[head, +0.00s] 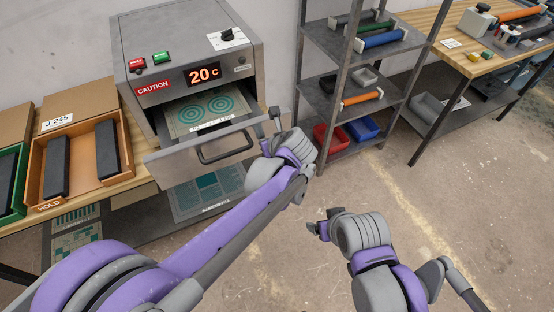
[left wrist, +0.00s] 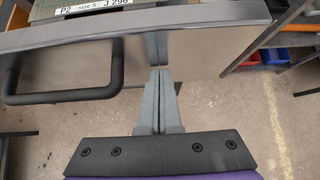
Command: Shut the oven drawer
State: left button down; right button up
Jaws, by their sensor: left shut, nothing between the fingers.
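The grey oven (head: 190,50) stands on the bench with its drawer (head: 203,147) pulled out. A printed plate with teal circles (head: 208,106) lies in the drawer. The drawer's black bar handle (head: 225,147) is on its front face and also shows at the left of the left wrist view (left wrist: 64,95). My left gripper (left wrist: 159,73) is shut and empty, its tips at the drawer front, right of the handle. The tips meet their reflection there; touching or just apart, I cannot tell. My right gripper (head: 319,227) hangs over the floor, away from the oven; its finger gap is unclear.
An orange tray marked HOLD (head: 88,188) stands on the bench left of the oven. A metal shelf rack (head: 345,90) with rollers and bins stands right of it. Plates lie on the lower shelf under the drawer (head: 205,190). The floor in front is clear.

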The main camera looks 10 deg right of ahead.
aim_at(240, 103)
pick_arm(q)
jog(key=w+a, duration=0.1)
jog(key=w, duration=0.5)
jog(key=w+a, duration=0.2)
jog(key=w, duration=0.4)
jog(key=w+a, duration=0.2)
jog(key=w, duration=0.4)
jog(key=shift+w, duration=0.1)
jog(key=shift+w+r, duration=0.1)
jog(key=shift+r, duration=0.1)
